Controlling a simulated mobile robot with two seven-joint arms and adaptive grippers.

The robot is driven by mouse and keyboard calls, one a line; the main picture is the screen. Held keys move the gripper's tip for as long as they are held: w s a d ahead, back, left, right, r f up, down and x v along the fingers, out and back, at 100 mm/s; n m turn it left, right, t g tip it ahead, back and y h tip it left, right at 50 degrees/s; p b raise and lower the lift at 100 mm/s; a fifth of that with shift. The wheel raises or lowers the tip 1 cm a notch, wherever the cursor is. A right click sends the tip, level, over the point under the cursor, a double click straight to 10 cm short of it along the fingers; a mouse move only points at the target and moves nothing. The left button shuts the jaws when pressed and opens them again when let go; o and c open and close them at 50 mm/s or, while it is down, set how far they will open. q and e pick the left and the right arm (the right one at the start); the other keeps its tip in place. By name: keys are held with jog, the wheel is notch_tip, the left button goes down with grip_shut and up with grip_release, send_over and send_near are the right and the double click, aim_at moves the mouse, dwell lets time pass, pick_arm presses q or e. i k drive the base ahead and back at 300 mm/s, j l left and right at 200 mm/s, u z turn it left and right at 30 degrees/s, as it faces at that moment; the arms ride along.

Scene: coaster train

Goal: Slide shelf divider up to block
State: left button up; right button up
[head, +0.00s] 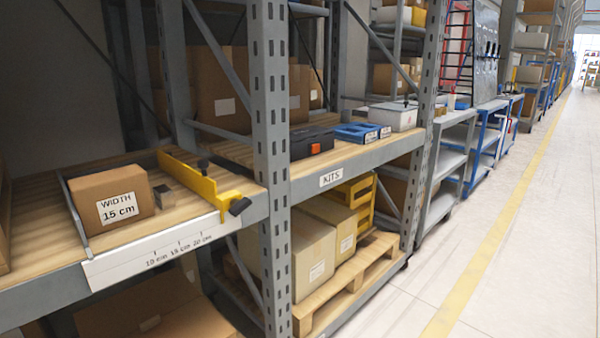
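A yellow shelf divider (200,187) stands on the wooden shelf (36,225) at the left, running from front to back. It has black knobs, one at its front end over the shelf edge. Left of the block is a cardboard box (112,196) labelled "WIDTH 15 cm". A thin grey upright plate (74,218) stands along the box's left side. Neither of my grippers is in view.
A white scale strip (160,255) marked 10, 15 and 20 cm runs along the shelf's front. A grey rack post (271,150) stands right of the divider. Beyond it, the "KITS" shelf (333,178) holds several cases. The aisle floor (500,220) at right is clear.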

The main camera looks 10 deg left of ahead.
aim_at(200, 182)
jog(key=u, duration=1.5)
jog(key=l, duration=0.4)
jog(key=k+l, duration=0.15)
jog(key=l, duration=0.2)
jog(key=l+u, duration=0.1)
jog(key=l, duration=0.3)
jog(key=k, duration=0.05)
